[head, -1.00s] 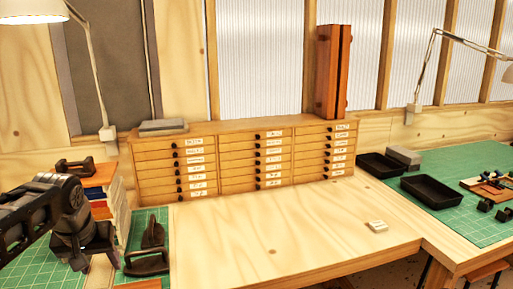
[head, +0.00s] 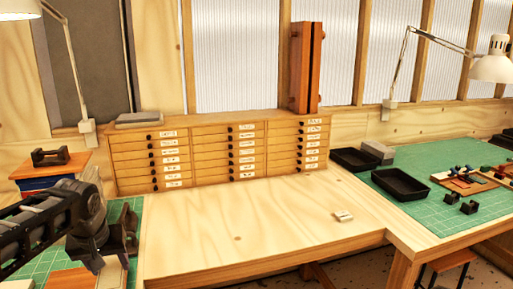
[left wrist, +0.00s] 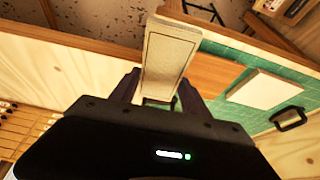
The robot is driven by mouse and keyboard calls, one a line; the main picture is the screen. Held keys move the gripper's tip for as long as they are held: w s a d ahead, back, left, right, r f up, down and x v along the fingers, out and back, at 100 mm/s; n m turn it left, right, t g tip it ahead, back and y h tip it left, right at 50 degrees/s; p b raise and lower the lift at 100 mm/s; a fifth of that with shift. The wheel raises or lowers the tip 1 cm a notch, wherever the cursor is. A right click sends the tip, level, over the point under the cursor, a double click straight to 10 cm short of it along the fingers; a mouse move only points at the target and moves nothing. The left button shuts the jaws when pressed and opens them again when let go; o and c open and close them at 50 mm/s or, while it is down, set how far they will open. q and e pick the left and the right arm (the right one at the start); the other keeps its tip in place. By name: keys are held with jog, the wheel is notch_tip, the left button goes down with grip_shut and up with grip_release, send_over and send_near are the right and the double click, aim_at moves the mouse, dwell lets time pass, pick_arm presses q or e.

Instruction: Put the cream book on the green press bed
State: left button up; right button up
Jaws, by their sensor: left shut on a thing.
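My left gripper (head: 108,258) is at the lower left of the head view, above the left green mat. It is shut on the cream book (left wrist: 168,52), which sticks out between the fingers in the left wrist view. In the head view only a pale part of the book (head: 112,273) shows below the gripper. I cannot clearly pick out a green press bed; green surfaces show as the left mat (head: 38,262) and the right mat (head: 440,221). My right gripper is not in view.
A drawer cabinet (head: 225,155) stands behind a mostly bare wooden bench (head: 240,225) with a small pale block (head: 343,216). Two black trays (head: 402,184) and small tools are on the right. A pale slab (left wrist: 265,89) lies near the gripper.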

pick_arm(q)
jog(key=d+f+m+b, duration=0.2)
jog(key=d+f+b, duration=0.2)
jog(key=d+f, duration=0.4)
jog(key=d+f+m+h+b, duration=0.1)
jog(key=d+f+b, duration=0.4)
jog(key=f, duration=1.1)
jog(key=d+m, duration=0.1)
jog(key=d, duration=0.2)
jog(key=shift+s+d+f+h, duration=0.3)
jog(key=shift+s+d+f, duration=0.05)
jog(key=shift+d+f, duration=0.05)
